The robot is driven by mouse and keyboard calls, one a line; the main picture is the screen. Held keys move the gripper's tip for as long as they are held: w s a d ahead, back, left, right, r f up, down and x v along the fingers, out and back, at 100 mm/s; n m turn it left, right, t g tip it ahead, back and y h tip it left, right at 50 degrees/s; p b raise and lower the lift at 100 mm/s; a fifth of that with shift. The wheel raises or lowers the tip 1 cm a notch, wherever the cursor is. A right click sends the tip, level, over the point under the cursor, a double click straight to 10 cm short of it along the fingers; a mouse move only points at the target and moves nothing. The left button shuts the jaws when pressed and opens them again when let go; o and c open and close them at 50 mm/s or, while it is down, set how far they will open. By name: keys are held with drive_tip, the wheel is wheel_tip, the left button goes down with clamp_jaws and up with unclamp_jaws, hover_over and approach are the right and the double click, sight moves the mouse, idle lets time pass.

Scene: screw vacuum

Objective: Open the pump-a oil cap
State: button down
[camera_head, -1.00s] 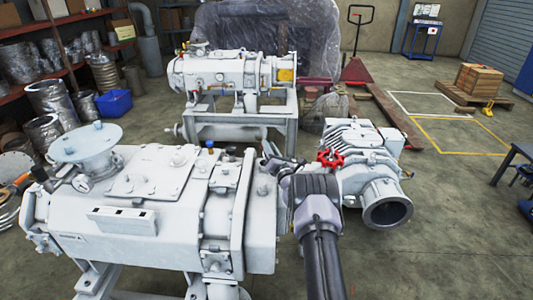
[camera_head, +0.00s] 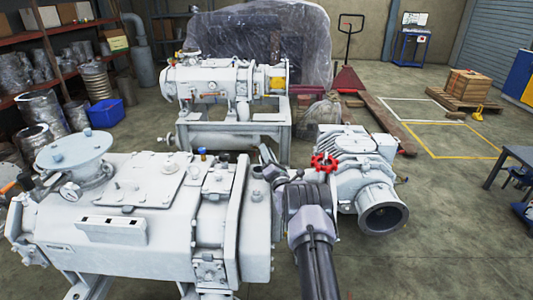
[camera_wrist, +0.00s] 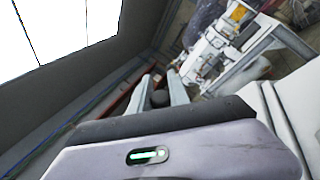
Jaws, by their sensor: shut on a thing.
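A large light-grey vacuum pump (camera_head: 130,215) fills the lower left of the head view; I cannot read which pump it is. My gripper (camera_head: 267,158) is at the right end of its top, just left of a red handwheel (camera_head: 323,162). In the wrist view my gripper (camera_wrist: 162,88) has its two pale fingers shut on a small dark round cap (camera_wrist: 159,98). The cap appears to be the oil cap. The wrist and fingers largely hide it in the head view, and I cannot tell whether it touches the pump.
A smaller grey machine with a round flange (camera_head: 382,219) stands right of the arm. Another pump (camera_head: 210,85) on a frame stands behind. A blue bin (camera_head: 103,114) is on the floor at left. Open floor (camera_head: 440,225) lies to the right.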

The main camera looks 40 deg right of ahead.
drive_tip(key=c, duration=1.3)
unclamp_jaws()
drive_tip(key=p+v, duration=0.5)
drive_tip(key=v, duration=1.2)
drive_tip(key=shift+s+f, duration=0.1)
drive_tip(key=shift+s, duration=0.15)
drive_tip(key=shift+o, duration=0.2)
